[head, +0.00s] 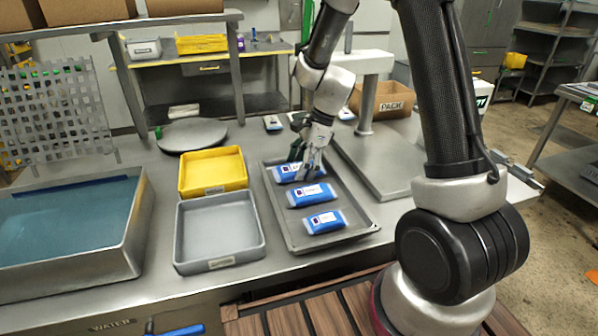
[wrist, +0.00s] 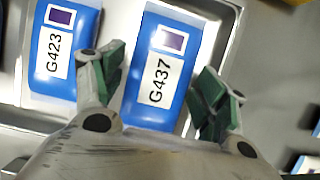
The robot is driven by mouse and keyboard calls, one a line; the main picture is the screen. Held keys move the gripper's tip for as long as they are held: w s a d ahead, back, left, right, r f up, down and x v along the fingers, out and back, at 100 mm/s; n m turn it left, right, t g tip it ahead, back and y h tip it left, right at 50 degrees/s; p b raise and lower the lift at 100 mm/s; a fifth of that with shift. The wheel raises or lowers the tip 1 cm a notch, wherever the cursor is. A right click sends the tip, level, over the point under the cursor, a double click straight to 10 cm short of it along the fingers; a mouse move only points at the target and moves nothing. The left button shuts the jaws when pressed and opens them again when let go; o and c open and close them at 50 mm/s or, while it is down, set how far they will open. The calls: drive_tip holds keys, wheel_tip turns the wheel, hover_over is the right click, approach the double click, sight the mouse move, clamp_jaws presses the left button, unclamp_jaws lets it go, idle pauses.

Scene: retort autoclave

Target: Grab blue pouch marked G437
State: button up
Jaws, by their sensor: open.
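The blue pouch marked G437 (wrist: 168,62) has a white label with a dark purple square. It lies between the two green-padded fingers of my gripper (wrist: 160,82) in the wrist view. In the head view it appears to be the farthest pouch (head: 284,173) in the grey metal tray (head: 292,240), partly hidden by my gripper (head: 309,170). My gripper is open and points down over it. A gap shows beside the right finger; the left finger is close to the pouch's edge. Contact cannot be told.
Blue pouch G423 (wrist: 62,50) lies beside it, close to the left finger. Another blue pouch (head: 325,221) lies nearest in the tray. A yellow bin (head: 213,171), a grey bin (head: 219,232) and a water basin (head: 130,245) stand to the left. Smaller items lie behind the tray.

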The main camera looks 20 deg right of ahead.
drive_tip(key=shift+f, duration=0.2)
idle(0.3)
drive_tip(key=shift+c, duration=0.2)
drive_tip(key=c, duration=0.8)
